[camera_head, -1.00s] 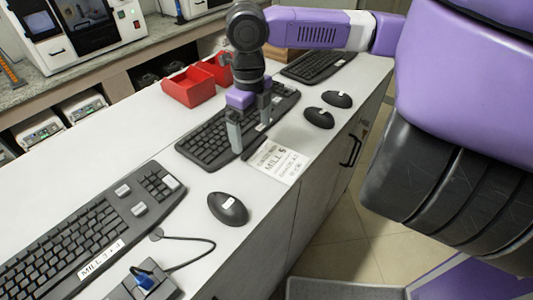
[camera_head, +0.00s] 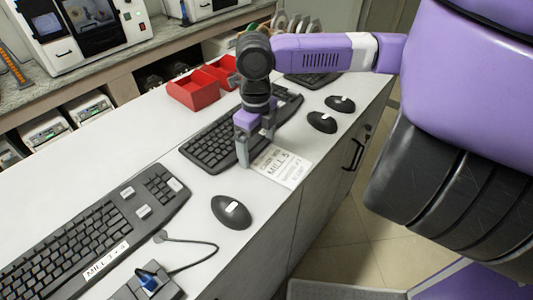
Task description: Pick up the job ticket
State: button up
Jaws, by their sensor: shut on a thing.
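The job ticket is a white card (camera_head: 285,168) with dark printed lines, one reading "MILL 5". It lies at the front edge of the white counter, beside a black keyboard. My gripper (camera_head: 255,158) points down at the ticket's left end, with its grey fingertips low near the counter. It is shut on the ticket's left end, though the fingers partly hide the contact. I cannot tell whether the ticket is lifted off the counter.
The keyboard (camera_head: 208,147) lies just behind my gripper. A black mouse (camera_head: 230,211) sits nearer, and two more mice (camera_head: 322,122) lie to the right. Red bins (camera_head: 194,89) stand at the back. Another keyboard (camera_head: 95,232) and a cable fill the near left.

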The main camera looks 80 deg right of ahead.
notch_tip(320, 180, up, 20)
jog(key=b, duration=0.1)
jog(key=shift+b, duration=0.3)
jog(key=shift+w, duration=0.1)
